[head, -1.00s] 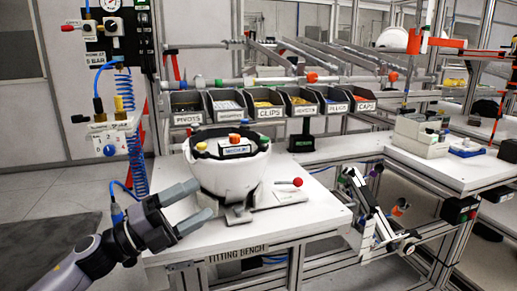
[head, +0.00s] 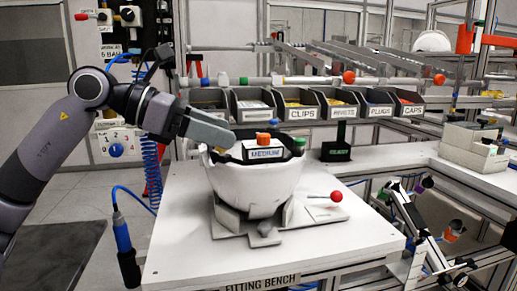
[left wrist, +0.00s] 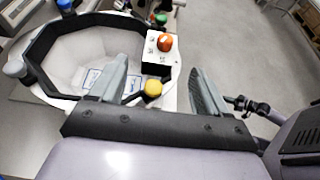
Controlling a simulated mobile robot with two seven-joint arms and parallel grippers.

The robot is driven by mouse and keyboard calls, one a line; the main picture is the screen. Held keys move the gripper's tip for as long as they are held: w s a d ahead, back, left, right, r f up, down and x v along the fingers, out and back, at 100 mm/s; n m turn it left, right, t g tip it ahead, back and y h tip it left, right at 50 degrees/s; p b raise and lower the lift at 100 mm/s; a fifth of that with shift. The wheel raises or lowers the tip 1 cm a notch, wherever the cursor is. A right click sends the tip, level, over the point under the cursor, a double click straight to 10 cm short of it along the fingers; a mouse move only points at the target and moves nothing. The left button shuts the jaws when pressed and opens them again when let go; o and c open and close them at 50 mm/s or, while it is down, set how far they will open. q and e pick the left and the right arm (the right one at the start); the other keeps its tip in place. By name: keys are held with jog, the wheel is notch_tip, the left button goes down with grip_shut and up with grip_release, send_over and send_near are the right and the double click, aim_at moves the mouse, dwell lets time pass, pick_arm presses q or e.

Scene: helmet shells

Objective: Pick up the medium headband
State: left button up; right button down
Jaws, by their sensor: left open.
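The medium headband shows as a black band (left wrist: 38,50) lining the rim of an upturned white helmet shell (head: 255,188). A black-and-white block (head: 263,152) labelled MEDIUM, with an orange knob on top, stands at the rim; it also shows in the left wrist view (left wrist: 157,50). My left gripper (head: 232,132) is open and empty, just above the shell's left rim in the head view. In the left wrist view, the block and a yellow knob (left wrist: 152,88) appear between its fingers (left wrist: 160,66). I cannot tell any contact. My right gripper is not in view.
The shell sits in a grey fixture (head: 232,222) on the white fitting bench (head: 180,255). A red-knobbed lever (head: 336,196) is right of it. Labelled bins (head: 300,105) line the back. A blue-handled tool (head: 123,235) hangs at the bench's left edge.

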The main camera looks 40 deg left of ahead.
aim_at(257, 144)
pick_arm(q)
jog(key=shift+p+x, duration=0.7)
jog(key=shift+x, duration=0.25)
jog(key=p+x, duration=0.2)
jog(key=x, duration=0.1)
jog(key=shift+w+r, duration=0.1)
jog(key=shift+r, duration=0.1)
jog(key=shift+w+d+f+p, duration=0.3)
jog(key=shift+w+d+f, duration=0.05)
jog(key=shift+w+f, duration=0.15)
jog(key=c, duration=1.1)
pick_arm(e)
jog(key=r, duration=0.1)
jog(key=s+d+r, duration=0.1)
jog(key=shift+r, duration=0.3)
